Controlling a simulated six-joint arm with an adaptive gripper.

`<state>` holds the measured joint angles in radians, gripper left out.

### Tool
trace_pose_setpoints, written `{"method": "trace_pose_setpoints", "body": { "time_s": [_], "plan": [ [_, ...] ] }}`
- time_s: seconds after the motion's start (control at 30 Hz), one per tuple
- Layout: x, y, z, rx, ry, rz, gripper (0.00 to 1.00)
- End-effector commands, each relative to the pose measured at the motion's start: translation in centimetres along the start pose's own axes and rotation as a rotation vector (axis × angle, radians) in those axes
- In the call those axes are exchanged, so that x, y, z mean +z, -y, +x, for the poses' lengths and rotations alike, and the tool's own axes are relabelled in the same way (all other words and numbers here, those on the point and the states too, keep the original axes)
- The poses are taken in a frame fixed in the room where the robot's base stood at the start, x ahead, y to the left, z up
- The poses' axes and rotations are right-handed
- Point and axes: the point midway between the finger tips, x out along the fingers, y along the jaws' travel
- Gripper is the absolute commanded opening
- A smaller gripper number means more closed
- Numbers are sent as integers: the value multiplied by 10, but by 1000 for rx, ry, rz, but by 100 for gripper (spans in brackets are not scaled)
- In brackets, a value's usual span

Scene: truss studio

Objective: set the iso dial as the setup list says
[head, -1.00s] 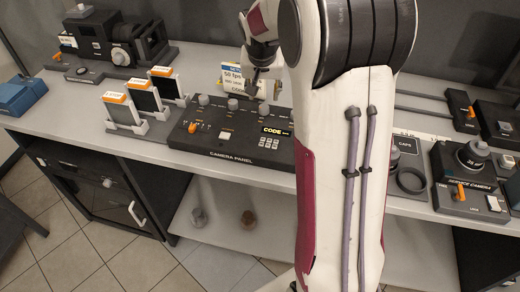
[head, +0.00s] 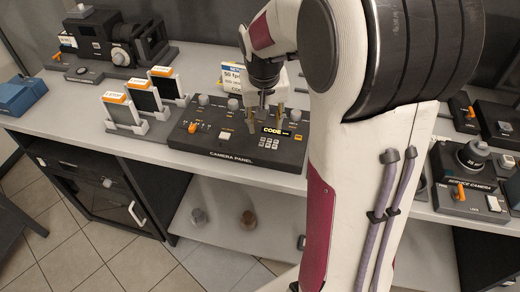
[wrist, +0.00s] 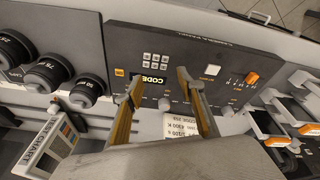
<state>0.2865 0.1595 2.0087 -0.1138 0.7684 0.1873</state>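The camera panel (head: 190,140) lies on the table, with an orange switch, a white button, a lit CODE display (head: 274,131) and a keypad. Small silver dials (head: 204,99) stand along its back edge; which one is ISO cannot be read. The white setup list card (head: 232,77) stands behind the panel, partly hidden by my gripper in the head view; the wrist view also shows it (wrist: 183,126), its text small. My gripper (head: 264,115) is open and empty over the panel's right part. In the wrist view its fingertips (wrist: 158,78) flank the CODE display.
Three orange-topped holders (head: 145,90) stand left of the panel, with a camera rig (head: 110,40) behind. A service camera (head: 475,165) is at the right. The wrist view shows several lenses (wrist: 48,72) and a test chart (wrist: 45,150) beside the panel.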

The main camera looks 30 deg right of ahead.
Motion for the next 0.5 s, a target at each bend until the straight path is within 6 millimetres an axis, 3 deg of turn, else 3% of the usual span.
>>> {"method": "trace_pose_setpoints", "body": {
  "time_s": [0.5],
  "plan": [
    [44,12,-30,-23,4,-72,39]
  ]
}}
